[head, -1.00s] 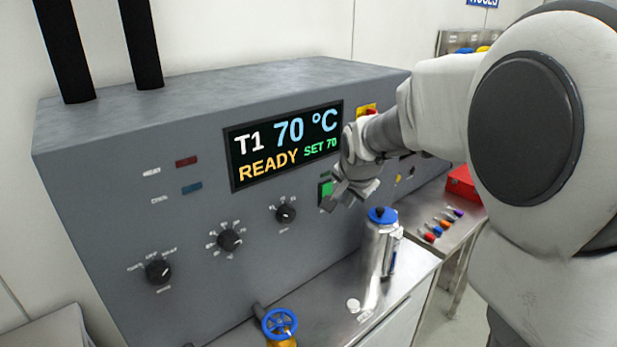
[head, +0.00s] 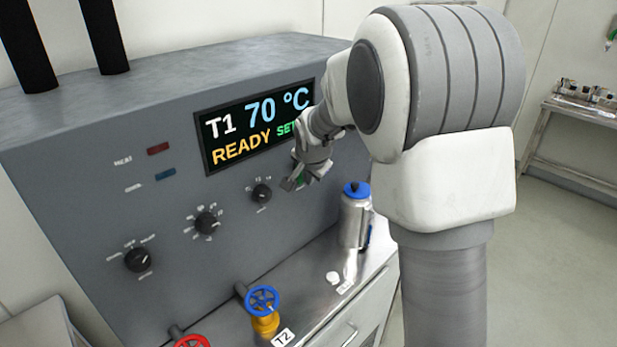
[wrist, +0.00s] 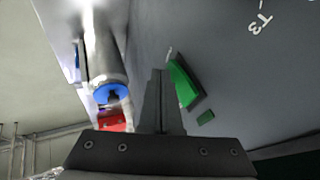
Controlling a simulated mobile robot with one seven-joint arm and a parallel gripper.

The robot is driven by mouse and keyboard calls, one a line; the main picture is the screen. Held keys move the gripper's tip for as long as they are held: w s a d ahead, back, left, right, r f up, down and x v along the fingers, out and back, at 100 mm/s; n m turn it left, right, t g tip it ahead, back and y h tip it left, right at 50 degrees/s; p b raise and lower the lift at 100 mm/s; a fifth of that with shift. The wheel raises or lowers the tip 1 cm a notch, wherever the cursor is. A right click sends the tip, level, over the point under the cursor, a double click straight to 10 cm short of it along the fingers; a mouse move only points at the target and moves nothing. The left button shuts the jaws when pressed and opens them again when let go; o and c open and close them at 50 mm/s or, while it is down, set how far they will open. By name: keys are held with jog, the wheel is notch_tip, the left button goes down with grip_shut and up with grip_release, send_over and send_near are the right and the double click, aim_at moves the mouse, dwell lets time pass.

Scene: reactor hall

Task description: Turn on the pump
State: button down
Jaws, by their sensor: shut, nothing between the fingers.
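A green rocker switch (wrist: 183,84) is on the grey panel (head: 100,215), right of the fingers in the wrist view. A small green piece (wrist: 205,117) is beside it. In the head view only a bit of green (head: 302,178) shows behind my gripper (head: 289,184). My gripper is shut and empty, with its fingers (wrist: 158,78) close beside the switch; I cannot tell whether they touch it. No pump label is readable. The display (head: 258,125) reads T1 70 °C, READY; its set value is partly hidden by my arm.
A steel canister with a blue lid (head: 355,215) stands on the bench below my gripper. A blue valve wheel (head: 262,299) and a red one (head: 192,342) are at the front. Black knobs (head: 206,222) line the panel.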

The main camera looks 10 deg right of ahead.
jog(key=shift+f, duration=0.1)
jog(key=shift+w+a+b, duration=0.15)
jog(key=shift+w+b, duration=0.05)
jog(key=shift+b, duration=0.3)
jog(key=shift+r+p, duration=0.35)
jog(key=shift+r, duration=0.5)
